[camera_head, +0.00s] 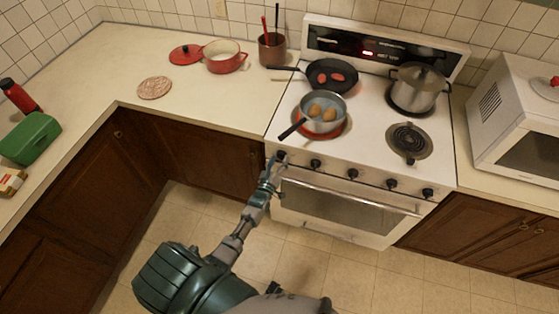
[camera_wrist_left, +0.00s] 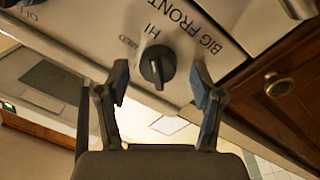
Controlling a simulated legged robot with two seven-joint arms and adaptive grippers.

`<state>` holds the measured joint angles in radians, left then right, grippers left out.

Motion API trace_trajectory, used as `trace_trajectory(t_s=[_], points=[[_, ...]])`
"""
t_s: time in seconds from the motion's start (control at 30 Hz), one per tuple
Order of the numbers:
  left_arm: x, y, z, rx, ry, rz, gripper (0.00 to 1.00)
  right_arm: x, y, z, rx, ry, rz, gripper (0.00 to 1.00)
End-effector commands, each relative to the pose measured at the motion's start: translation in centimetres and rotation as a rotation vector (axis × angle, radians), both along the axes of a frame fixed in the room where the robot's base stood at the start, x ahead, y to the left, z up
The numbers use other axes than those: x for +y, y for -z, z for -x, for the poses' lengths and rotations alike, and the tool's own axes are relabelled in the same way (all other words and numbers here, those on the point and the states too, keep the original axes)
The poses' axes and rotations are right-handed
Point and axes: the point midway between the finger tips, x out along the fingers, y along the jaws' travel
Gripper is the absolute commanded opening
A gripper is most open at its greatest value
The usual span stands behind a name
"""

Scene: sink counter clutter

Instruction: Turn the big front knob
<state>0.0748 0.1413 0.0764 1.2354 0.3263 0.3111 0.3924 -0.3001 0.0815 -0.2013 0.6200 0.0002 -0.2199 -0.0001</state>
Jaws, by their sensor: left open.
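The big front knob (camera_wrist_left: 157,66) is a round black dial on the stove's front panel, under the printed words "BIG FRONT" and "HI" in the left wrist view. My left gripper (camera_wrist_left: 160,88) is open, with one finger on each side of the knob and a visible gap to both. In the head view my left gripper (camera_head: 275,168) is at the leftmost knob of the stove (camera_head: 345,206) and partly covers it. The front left burner glows red under a grey pan (camera_head: 322,113) with brown eggs. My right gripper is not in view.
Several other black knobs, such as the neighbouring one (camera_head: 315,164), line the panel to the right. The oven handle (camera_head: 350,197) runs just below. A black skillet (camera_head: 331,76) and a steel pot (camera_head: 417,86) stand on the stove. A microwave (camera_head: 515,115) is at right.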

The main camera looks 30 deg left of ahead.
Motion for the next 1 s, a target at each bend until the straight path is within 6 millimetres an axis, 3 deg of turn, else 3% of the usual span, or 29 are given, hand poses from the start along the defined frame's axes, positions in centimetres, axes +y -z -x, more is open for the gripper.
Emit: trace_trajectory(t_s=[0.5, 0.7, 1.0], points=[[-1.8, 0.9, 9.9, 0.007, 0.001, 0.0, 0.67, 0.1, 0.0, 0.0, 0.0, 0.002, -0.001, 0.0], [-2.1, 0.9, 11.1, 0.005, 0.001, 0.001, 0.67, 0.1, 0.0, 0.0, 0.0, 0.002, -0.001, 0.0], [-2.1, 0.9, 11.1, 0.006, 0.0, 0.001, 0.67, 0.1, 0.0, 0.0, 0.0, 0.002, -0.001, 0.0]])
